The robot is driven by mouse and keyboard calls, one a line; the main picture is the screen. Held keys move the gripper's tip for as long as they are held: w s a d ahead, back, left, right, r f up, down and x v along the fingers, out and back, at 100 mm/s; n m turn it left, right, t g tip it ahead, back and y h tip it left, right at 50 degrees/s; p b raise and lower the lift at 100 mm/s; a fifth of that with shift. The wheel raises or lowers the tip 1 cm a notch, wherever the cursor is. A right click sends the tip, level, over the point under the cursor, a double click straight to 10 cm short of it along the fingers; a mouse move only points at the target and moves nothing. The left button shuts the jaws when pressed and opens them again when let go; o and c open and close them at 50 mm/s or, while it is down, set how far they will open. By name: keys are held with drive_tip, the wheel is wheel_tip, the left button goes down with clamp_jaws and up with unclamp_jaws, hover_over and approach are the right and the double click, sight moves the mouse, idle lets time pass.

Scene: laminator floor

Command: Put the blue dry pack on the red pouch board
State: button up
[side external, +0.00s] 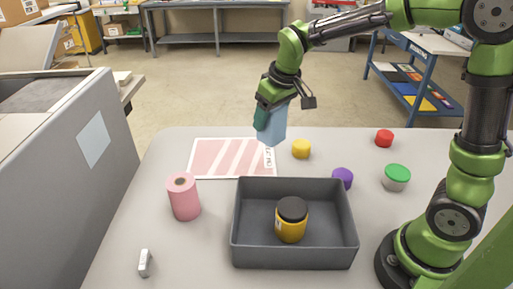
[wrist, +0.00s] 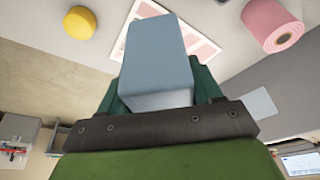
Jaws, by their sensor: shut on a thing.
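My gripper (side external: 268,116) is shut on the blue dry pack (side external: 271,128), a pale blue block. The pack is held in the air above the back right part of the red pouch board (side external: 204,161), with a gap that I cannot measure. The board lies flat on the table, pale red with white diagonal stripes and a white label strip on its right edge. In the wrist view the blue dry pack (wrist: 158,52) sits between the teal fingers of my gripper (wrist: 160,88) and hides part of the red pouch board (wrist: 205,45).
A grey bin (side external: 246,255) with a yellow jar (side external: 291,228) inside stands in front of the board. A pink roll (side external: 183,197) is at left. A yellow piece (side external: 301,149), purple piece (side external: 342,178), red piece (side external: 384,138) and green-lidded jar (side external: 397,178) are at right.

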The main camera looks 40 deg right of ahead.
sight(268, 144)
drive_tip(key=x, duration=0.3)
drive_tip(key=s+x, duration=0.1)
drive_tip(key=x, duration=0.2)
drive_tip(key=s+x, duration=0.1)
drive_tip(key=x, duration=0.2)
drive_tip(key=shift+d+f, duration=0.15)
drive_tip(key=shift+f, duration=0.2)
drive_tip(key=shift+w+a+f, duration=0.1)
drive_tip(key=shift+w+f, duration=0.7)
drive_tip(key=shift+w, duration=1.75)
drive_tip(key=shift+w+a+f, duration=0.15)
drive_tip(key=shift+w+f, duration=0.7)
drive_tip(key=shift+w, duration=1.7)
drive_tip(key=shift+w+a+f, duration=0.1)
drive_tip(key=shift+w+f, duration=0.7)
drive_tip(key=shift+w, duration=1.8)
drive_tip(key=shift+f, duration=0.1)
drive_tip(key=o, duration=1.2)
drive_tip(key=shift+f, duration=0.1)
